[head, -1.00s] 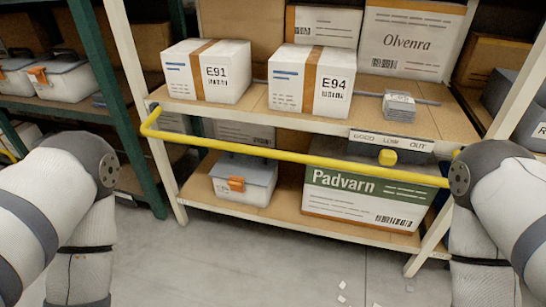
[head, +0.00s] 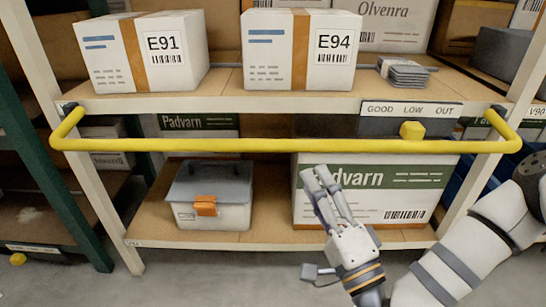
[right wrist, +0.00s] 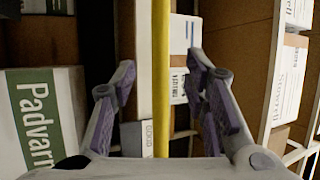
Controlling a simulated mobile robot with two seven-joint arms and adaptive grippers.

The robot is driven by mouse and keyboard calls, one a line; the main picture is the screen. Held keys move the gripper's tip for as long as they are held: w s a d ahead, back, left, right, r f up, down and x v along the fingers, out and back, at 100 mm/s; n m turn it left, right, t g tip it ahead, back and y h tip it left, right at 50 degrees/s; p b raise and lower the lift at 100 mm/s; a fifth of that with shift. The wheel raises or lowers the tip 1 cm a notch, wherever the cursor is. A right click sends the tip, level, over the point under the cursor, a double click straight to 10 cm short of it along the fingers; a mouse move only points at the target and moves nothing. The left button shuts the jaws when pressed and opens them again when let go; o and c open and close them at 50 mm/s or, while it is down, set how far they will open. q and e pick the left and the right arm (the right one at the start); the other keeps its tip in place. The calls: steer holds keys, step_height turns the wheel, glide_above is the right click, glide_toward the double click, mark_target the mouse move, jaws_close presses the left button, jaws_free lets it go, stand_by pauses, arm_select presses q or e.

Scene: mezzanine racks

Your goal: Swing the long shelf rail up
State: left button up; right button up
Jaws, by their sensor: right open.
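The long yellow shelf rail (head: 250,146) runs across the front of the rack, just below the upper shelf edge. Its bent ends reach back to the left and right posts. My right gripper (head: 319,170) is open and empty, its fingertips slightly below the rail right of its middle. In the right wrist view the rail (right wrist: 161,60) passes between the spread fingers (right wrist: 163,78), lined up with the gap. No contact with the rail shows. My left gripper is out of view.
Boxes E91 (head: 145,55) and E94 (head: 300,52) stand on the upper shelf. A toolbox (head: 212,195) and Padvarn box (head: 430,185) stand on the lower shelf.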

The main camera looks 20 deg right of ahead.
mark_target(296, 151)
steer(key=x, duration=1)
steer(key=shift+w+r, duration=0.1)
steer(key=shift+w, duration=0.1)
jaws_close()
